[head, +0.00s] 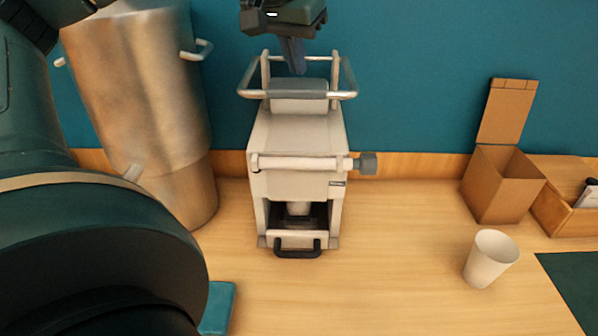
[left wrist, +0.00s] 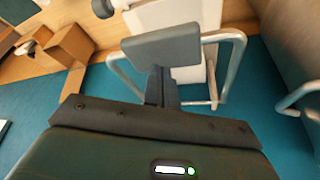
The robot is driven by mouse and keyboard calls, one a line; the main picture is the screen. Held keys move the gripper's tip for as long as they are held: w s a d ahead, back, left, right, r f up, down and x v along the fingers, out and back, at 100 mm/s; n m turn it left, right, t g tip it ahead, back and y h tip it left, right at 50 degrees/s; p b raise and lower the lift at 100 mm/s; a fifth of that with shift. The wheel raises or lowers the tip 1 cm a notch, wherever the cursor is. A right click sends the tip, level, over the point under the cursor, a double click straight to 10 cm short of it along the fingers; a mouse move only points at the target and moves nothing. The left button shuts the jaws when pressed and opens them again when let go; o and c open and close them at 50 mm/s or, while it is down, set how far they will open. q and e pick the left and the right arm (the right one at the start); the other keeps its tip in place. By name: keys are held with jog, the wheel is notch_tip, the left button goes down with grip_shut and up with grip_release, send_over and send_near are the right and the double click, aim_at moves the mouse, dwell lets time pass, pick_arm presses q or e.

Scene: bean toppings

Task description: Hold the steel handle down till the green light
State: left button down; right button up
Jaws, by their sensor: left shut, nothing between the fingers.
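The white press-like machine (head: 298,135) stands upright near the wall in the middle of the head view. Its steel handle (head: 347,77) is a bent tube frame at the top, around a grey block (head: 299,86); the handle is up. My left gripper (head: 297,68) points down with shut, empty fingers over the top of the machine, by the rear of the frame. In the left wrist view the shut fingers (left wrist: 161,88) lie between the handle's (left wrist: 236,62) side tubes, near the grey block (left wrist: 162,46). I cannot tell whether they touch. No lit green lamp shows on the machine. My right gripper is out of view.
A large steel pot (head: 145,90) stands left of the machine, partly behind my arm. A white cup (head: 491,258), an open cardboard box (head: 500,185) and a wooden tray (head: 556,215) are at right. A teal item (head: 218,308) lies front left. The table before the machine is clear.

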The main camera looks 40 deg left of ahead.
aim_at(295, 84)
pick_arm(q)
jog(key=shift+f+b, duration=1.4)
jog(key=shift+f, duration=3.15)
jog(key=shift+s, duration=0.1)
jog(key=shift+r+p, duration=0.35)
jog(key=shift+p, duration=0.05)
notch_tip(295, 84, up, 4)
jog(key=p, duration=0.3)
jog(key=shift+f+p, duration=0.25)
jog(key=shift+p, duration=0.05)
jog(key=shift+r+b, duration=0.3)
jog(key=shift+b, duration=0.1)
notch_tip(295, 84, up, 7)
jog(key=shift+r, duration=0.15)
